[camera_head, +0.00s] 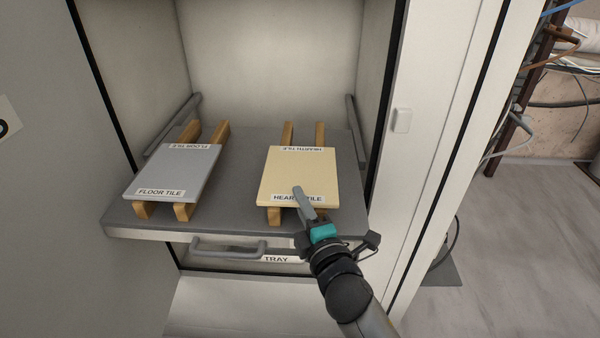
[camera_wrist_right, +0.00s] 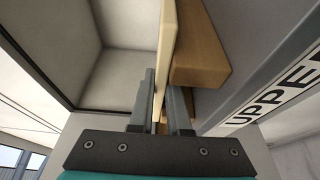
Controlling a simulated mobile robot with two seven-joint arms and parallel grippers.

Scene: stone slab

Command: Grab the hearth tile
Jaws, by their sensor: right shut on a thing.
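The hearth tile (camera_head: 303,172) is a cream slab with name labels on its near and far edges. It lies flat on two wooden bars (camera_head: 274,215) on the right side of a grey pull-out tray (camera_head: 235,212). My right gripper (camera_head: 301,194) is at the tile's near edge, one finger over its top, covering part of the label. In the right wrist view the gripper (camera_wrist_right: 160,100) is shut on the tile's edge (camera_wrist_right: 166,50), with a finger on each face. A wooden bar (camera_wrist_right: 198,50) is close beside it. My left gripper is not in view.
A grey floor tile (camera_head: 174,173) lies on its own wooden bars on the tray's left. The tray has a front handle (camera_head: 228,248) and sits in a white cabinet with walls close on both sides. A lower tray label (camera_head: 276,259) shows beneath.

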